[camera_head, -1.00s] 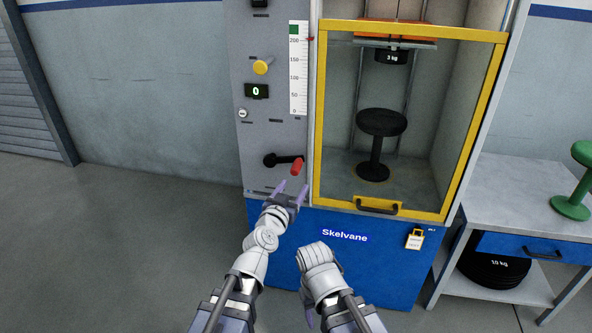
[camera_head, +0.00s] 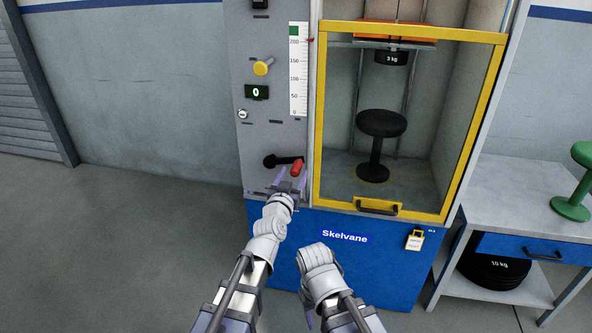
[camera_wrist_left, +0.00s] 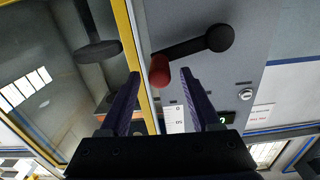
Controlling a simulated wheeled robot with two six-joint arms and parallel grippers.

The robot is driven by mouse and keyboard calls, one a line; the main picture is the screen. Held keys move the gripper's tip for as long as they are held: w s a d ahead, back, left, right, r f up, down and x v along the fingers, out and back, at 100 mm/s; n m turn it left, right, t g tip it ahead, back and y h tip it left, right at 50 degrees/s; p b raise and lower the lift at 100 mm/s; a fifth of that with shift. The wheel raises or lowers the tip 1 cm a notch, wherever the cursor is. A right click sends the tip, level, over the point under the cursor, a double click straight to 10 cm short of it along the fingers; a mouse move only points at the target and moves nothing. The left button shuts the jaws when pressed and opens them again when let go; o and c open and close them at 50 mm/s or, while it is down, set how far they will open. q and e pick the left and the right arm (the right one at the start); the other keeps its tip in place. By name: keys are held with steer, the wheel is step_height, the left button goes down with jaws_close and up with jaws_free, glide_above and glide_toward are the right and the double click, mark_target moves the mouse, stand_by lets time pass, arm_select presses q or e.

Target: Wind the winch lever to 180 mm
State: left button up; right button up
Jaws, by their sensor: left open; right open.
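The winch lever (camera_head: 283,161) is a black crank on the grey control panel, with a red knob (camera_head: 297,167) at its right end. My left gripper (camera_head: 291,178) is open just below and in front of the knob. In the left wrist view the red knob (camera_wrist_left: 159,70) shows ahead, between the tips of the open fingers (camera_wrist_left: 161,78); I cannot tell whether they touch it. The height scale (camera_head: 299,70) has a red pointer (camera_head: 310,39) near its top, above the 200 mark. My right gripper (camera_head: 310,318) is low in front of the blue base, mostly hidden by its wrist.
The yellow-framed guard door (camera_head: 316,120) stands right of the panel, with a black stool (camera_head: 381,123) and a 3 kg weight (camera_head: 391,57) behind it. A yellow button (camera_head: 263,68) and a display (camera_head: 257,92) reading 0 are above the lever. A side table (camera_head: 520,190) stands at right.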

arm_select(q)
steer(key=shift+x, duration=1.7)
steer(key=shift+c, duration=0.2)
jaws_close()
